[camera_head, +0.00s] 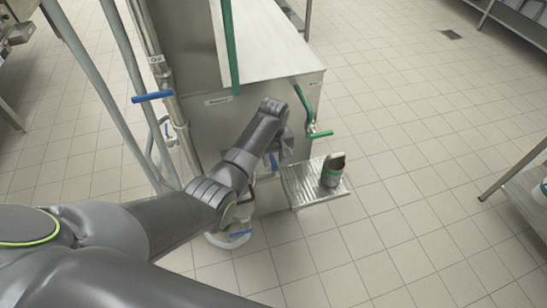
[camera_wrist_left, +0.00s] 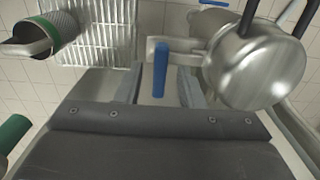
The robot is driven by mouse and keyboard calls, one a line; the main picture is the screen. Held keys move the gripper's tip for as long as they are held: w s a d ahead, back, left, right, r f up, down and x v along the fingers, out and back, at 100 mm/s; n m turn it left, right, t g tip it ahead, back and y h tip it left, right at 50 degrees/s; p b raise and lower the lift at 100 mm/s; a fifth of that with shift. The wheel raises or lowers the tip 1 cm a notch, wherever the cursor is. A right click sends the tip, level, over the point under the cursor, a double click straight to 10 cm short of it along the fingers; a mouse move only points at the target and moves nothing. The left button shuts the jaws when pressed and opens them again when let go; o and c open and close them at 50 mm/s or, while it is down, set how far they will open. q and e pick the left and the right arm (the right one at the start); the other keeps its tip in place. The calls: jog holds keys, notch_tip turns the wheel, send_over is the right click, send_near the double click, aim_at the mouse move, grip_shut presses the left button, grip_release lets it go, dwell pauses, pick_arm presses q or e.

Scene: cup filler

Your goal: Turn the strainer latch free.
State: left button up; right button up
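A blue latch lever (camera_wrist_left: 160,68) shows in the left wrist view, standing beside a round steel strainer body (camera_wrist_left: 262,62). In the head view a small blue piece (camera_head: 273,162) by the gripper looks like the same lever. My left gripper (camera_wrist_left: 158,86) has its two fingers apart, one on each side of the lever. I see gaps beside the lever, so it does not look clamped. In the head view the left gripper (camera_head: 282,152) is low at the machine's front, and the arm hides most of the strainer. My right gripper is not in view.
A ribbed drip tray (camera_head: 302,190) holds a dark cup with a green band (camera_head: 333,170). A green-handled lever (camera_head: 312,118) hangs above it on the steel cabinet (camera_head: 215,125). Pipes with a blue valve handle (camera_head: 152,96) stand left. Tiled floor is free at right.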

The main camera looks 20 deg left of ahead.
pick_arm(q)
grip_shut()
